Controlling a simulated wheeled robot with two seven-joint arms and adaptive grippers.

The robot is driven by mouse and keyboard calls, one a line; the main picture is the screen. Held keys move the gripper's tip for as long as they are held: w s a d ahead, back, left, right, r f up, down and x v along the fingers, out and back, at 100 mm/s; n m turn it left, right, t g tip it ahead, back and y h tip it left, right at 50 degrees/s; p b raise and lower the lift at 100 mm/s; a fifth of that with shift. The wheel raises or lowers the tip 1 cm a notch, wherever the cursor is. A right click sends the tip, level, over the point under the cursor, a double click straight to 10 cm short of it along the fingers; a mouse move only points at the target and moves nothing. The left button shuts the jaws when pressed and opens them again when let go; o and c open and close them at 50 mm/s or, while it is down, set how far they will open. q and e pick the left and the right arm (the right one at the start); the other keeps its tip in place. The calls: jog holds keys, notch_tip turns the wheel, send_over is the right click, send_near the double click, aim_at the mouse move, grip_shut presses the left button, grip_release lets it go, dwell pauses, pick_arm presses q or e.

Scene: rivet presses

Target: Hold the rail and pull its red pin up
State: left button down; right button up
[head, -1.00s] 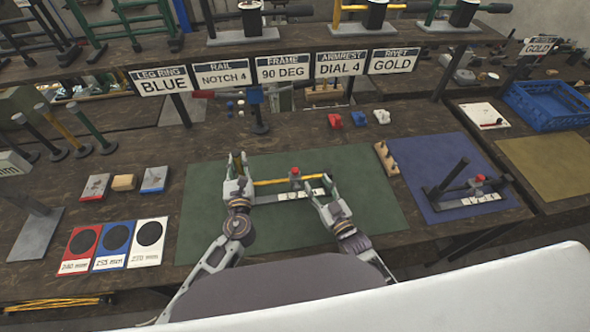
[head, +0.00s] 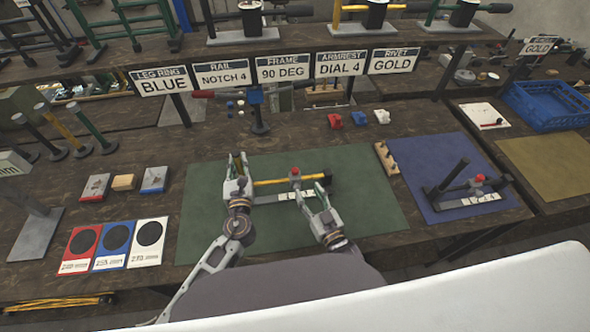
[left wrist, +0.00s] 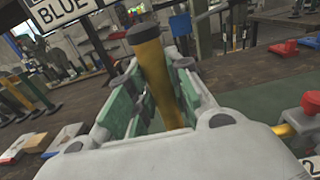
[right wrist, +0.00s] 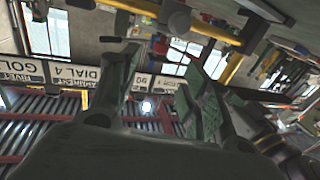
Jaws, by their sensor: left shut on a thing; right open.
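The rail is a yellow bar (head: 270,182) with a white notch strip (head: 290,195), lying on the green mat (head: 360,190). Its red pin (head: 294,171) stands on a grey slider near the bar's middle; it also shows in the left wrist view (left wrist: 311,102). My left gripper (head: 238,168) is shut on the rail's yellow upright post with a black cap (left wrist: 150,70), at the left end. My right gripper (head: 310,193) is open and empty, just in front and to the right of the pin, apart from it. A yellow bar (right wrist: 215,28) crosses close above its fingers in the right wrist view.
A second rail assembly (head: 465,195) with a red pin sits on the blue mat (head: 425,160) at right. A wooden peg block (head: 386,158) stands between the mats. Signs (head: 224,76) hang behind; one reads rail notch 4.

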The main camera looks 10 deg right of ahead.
aim_at(297, 173)
jog(key=shift+x, duration=5.75)
jog(key=shift+c, duration=0.5)
grip_shut()
